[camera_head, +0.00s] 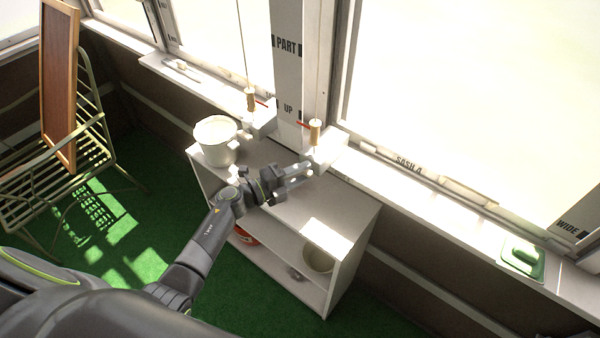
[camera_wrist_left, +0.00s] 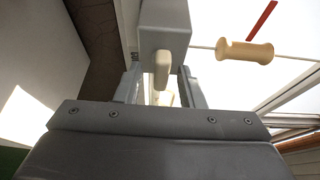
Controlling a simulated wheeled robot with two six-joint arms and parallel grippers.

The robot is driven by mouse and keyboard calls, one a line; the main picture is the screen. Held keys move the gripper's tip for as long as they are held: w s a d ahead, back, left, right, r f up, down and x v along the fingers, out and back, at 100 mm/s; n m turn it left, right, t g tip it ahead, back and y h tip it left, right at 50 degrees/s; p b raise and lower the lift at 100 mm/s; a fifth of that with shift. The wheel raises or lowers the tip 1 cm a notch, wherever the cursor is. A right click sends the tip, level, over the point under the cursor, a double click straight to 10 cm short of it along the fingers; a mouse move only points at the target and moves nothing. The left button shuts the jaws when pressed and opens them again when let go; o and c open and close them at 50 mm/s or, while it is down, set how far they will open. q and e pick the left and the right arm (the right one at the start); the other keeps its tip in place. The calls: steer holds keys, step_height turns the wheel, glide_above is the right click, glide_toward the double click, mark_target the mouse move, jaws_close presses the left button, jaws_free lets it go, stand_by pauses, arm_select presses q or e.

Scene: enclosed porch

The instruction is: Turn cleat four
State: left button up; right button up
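My left gripper (camera_head: 303,173) reaches over the shelf unit to a pale block (camera_head: 329,150) on the sill under the right cord. In the left wrist view, the gripper (camera_wrist_left: 161,88) is open. Its fingers stand either side of a cream cleat (camera_wrist_left: 162,70) on the front of the pale grey block (camera_wrist_left: 165,28). I see a gap on each side, and contact is not clear. No number shows on the cleat, so I cannot tell which it is. A second pale block (camera_head: 263,122) stands left of the post. My right gripper is not in view.
Cords carry wooden spools (camera_head: 315,132) (camera_head: 250,98) beside red tabs. A white pot (camera_head: 217,140) stands on the shelf unit (camera_head: 285,212), left of my gripper. A metal chair (camera_head: 70,150) stands left.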

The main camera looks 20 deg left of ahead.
arm_select(q)
steer(key=b+v, duration=0.4)
steer(key=v, duration=1.3)
steer(key=shift+a, duration=0.25)
